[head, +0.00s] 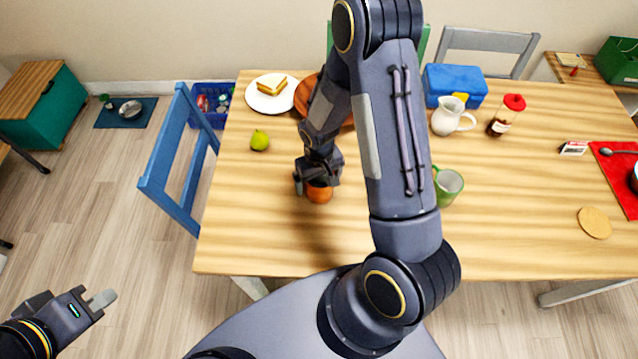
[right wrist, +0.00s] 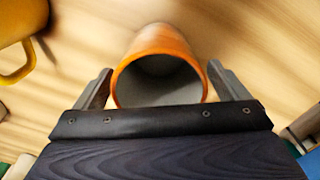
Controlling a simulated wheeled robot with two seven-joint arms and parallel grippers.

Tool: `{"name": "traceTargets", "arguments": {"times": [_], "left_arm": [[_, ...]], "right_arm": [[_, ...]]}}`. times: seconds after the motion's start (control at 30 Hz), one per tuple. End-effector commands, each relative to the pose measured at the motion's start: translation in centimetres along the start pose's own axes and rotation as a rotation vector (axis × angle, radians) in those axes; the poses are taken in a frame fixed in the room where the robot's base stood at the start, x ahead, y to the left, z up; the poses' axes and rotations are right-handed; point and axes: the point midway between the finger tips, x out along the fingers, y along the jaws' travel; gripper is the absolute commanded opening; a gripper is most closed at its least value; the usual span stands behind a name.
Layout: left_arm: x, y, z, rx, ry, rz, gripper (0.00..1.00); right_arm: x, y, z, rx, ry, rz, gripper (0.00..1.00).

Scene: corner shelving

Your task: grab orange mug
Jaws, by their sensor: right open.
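The orange mug (head: 319,193) stands on the wooden table. In the right wrist view the mug (right wrist: 160,45) lies between the two fingers of my right gripper (right wrist: 160,72), with its open grey inside facing the camera. The fingers are apart, one on each side of the mug, with no clear contact visible. No handle shows. In the head view my right gripper (head: 318,178) is at the mug and partly covers it. My left gripper (head: 98,297) is over the floor at the lower left, away from the table; its finger opening is unclear.
A yellow mug (right wrist: 14,45) is at the upper left of the right wrist view. A green mug (head: 448,186) stands right of my right arm.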

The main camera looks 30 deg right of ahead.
Motion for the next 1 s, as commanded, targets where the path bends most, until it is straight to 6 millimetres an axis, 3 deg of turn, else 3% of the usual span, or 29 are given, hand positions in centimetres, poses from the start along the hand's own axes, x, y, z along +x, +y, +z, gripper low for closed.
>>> {"name": "traceTargets", "arguments": {"times": [0.07, 0.47, 0.83, 1.0], "left_arm": [[0.0, 0.0, 0.0, 0.000, 0.000, 0.000, 0.00], [0.0, 0.0, 0.0, 0.000, 0.000, 0.000, 0.00], [0.2, -0.1, 0.1, 0.000, 0.000, 0.000, 0.00], [0.9, -0.4, 0.5, 0.000, 0.000, 0.000, 0.00]], "right_arm": [[0.0, 0.0, 0.0, 0.000, 0.000, 0.000, 0.90], [0.0, 0.0, 0.0, 0.000, -0.001, 0.000, 0.38], [-0.5, 0.0, -0.1, 0.000, 0.002, 0.000, 0.38], [-2.5, 0.0, -0.2, 0.000, 0.007, -0.001, 0.38]]}}
